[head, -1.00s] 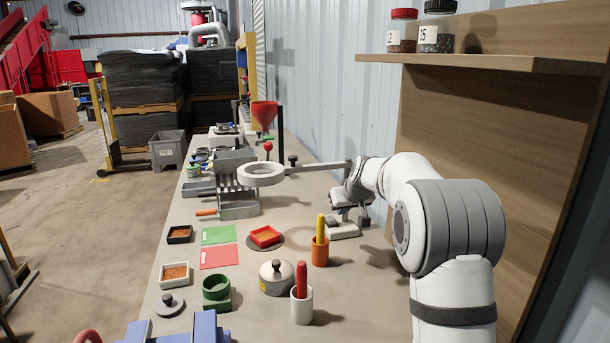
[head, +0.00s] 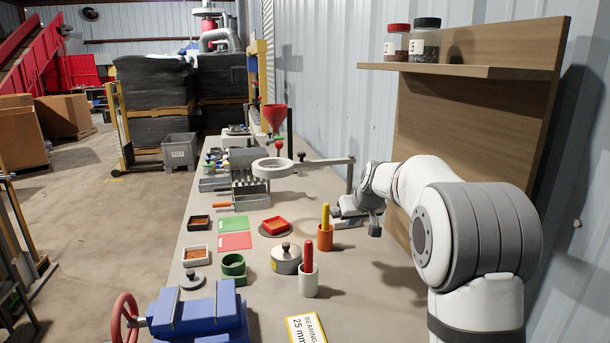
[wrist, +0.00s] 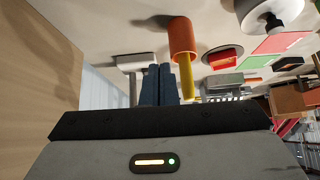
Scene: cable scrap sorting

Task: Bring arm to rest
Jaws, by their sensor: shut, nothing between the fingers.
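My white and grey arm stands at the right of the bench in the head view, bent so that its end reaches toward the back. My gripper (wrist: 159,84) shows in the wrist view as two dark blue fingers side by side, closed together with nothing between them. In the head view my wrist end is beside the orange cup, near the post of the ring stand; the fingertips are hard to make out there. The orange cup (head: 325,238) with a yellow-handled tool (head: 326,215) stands just left of it. In the wrist view the cup (wrist: 182,38) appears right of the fingers.
A white cup (head: 309,283) with a red handle, a lidded grey pot (head: 286,262) and a blue vise (head: 207,315) stand nearer. A ring stand (head: 273,168) is behind. A wooden shelf panel (head: 475,125) with jars borders the right. Some bench surface between is bare.

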